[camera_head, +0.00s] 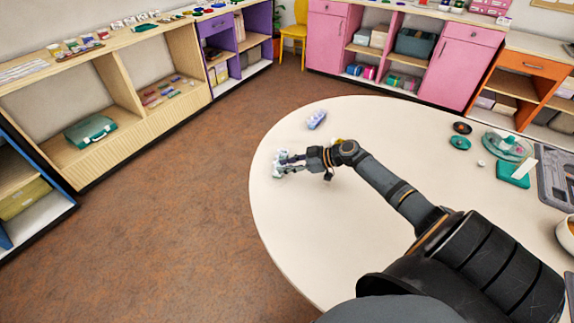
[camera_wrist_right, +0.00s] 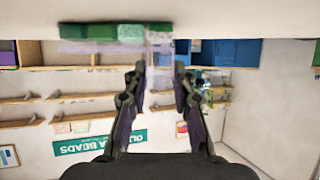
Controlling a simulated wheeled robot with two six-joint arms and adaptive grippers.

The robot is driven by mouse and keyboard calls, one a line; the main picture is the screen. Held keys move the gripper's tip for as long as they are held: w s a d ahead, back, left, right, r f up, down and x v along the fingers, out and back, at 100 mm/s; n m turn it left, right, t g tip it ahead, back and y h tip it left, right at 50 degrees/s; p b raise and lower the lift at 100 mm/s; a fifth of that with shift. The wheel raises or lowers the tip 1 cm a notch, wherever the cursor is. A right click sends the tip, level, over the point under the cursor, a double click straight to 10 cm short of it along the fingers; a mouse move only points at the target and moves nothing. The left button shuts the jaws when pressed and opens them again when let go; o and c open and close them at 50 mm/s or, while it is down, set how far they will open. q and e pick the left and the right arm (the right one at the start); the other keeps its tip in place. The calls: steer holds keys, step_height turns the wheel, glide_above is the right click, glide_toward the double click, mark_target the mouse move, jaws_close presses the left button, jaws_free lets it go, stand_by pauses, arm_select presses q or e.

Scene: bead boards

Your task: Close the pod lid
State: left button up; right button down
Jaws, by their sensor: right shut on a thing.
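A small case with green parts and clear lavender plastic, which looks like the pod (camera_wrist_right: 90,31), rests on the white table in the right wrist view. A clear lavender piece, seemingly its lid (camera_wrist_right: 159,68), reaches from its right end between my fingertips. My right gripper (camera_wrist_right: 160,75) is shut on this piece. In the head view my right gripper (camera_head: 286,163) is low over the table's left part, pointing left, and partly hides the pale pod at its fingertips. The lid's exact angle cannot be told. My left gripper is not in view.
A small lavender-blue box (camera_head: 316,120) lies on the table (camera_head: 300,225) beyond my gripper. At the right are dark and teal round dishes (camera_head: 460,142), a clear green-rimmed container (camera_head: 507,146), a teal block and a grey tray. The table's left edge is close to my gripper.

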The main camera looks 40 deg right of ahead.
steer(key=g+h, duration=0.1)
steer(key=w+g+h+p, duration=0.1)
steer(key=shift+a+r+g+p, duration=0.3)
steer(key=shift+a+r, duration=0.05)
steer(key=shift+a, duration=0.05)
steer(key=shift+w+a+f+g+h+p, duration=0.1)
steer(key=shift+w+a+g+h+p, duration=0.15)
steer(key=shift+g+h+p, duration=0.45)
steer(key=shift+g+h, duration=0.3)
steer(key=shift+h, duration=0.1)
steer(key=shift+f, duration=0.15)
steer(key=c, duration=1)
jaws_free()
steer(key=shift+c, duration=0.2)
